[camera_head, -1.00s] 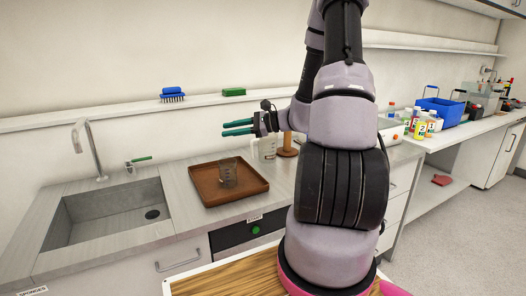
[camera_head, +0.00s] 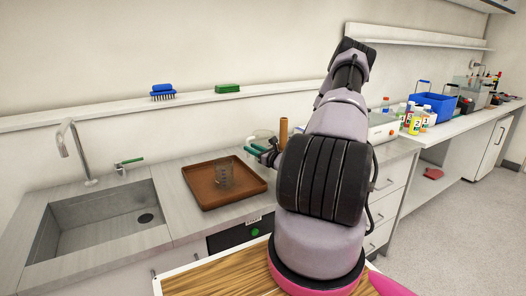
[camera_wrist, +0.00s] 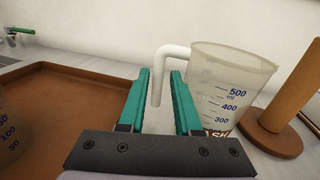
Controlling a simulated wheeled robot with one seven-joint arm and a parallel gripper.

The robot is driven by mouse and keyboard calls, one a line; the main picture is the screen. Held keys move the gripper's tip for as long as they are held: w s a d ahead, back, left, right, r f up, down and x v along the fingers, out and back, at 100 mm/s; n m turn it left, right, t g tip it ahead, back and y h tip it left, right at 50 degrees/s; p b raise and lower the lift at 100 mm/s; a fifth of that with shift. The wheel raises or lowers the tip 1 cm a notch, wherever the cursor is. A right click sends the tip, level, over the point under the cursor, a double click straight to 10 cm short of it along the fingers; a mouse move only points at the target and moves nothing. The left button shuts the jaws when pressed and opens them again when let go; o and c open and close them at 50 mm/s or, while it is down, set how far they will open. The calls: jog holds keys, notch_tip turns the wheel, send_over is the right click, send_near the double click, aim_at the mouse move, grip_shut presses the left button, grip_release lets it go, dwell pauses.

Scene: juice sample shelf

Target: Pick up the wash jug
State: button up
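The wash jug (camera_wrist: 232,85) is a clear, graduated jug with a white handle (camera_wrist: 173,50) and a partly hidden dark label. It stands upright on the counter, just ahead and right of my gripper (camera_wrist: 161,80) in the wrist view. My gripper is open, with teal fingers. The handle's hanging end shows between the fingers, and the right finger overlaps the space between handle and jug body. I cannot tell whether they touch. In the head view my gripper (camera_head: 260,150) is low beside the jug, which is mostly hidden behind my arm and gripper.
A brown tray (camera_head: 202,193) holding a clear beaker (camera_head: 224,176) lies left of my gripper. A brown upright post on a round base (camera_wrist: 270,137) stands close right of the jug. A sink (camera_head: 105,215) is farther left, and a shelf (camera_head: 120,112) runs above.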

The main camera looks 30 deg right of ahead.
jog(key=shift+x, duration=3)
jog(key=shift+a+r, duration=0.1)
jog(key=shift+r, duration=0.05)
grip_shut()
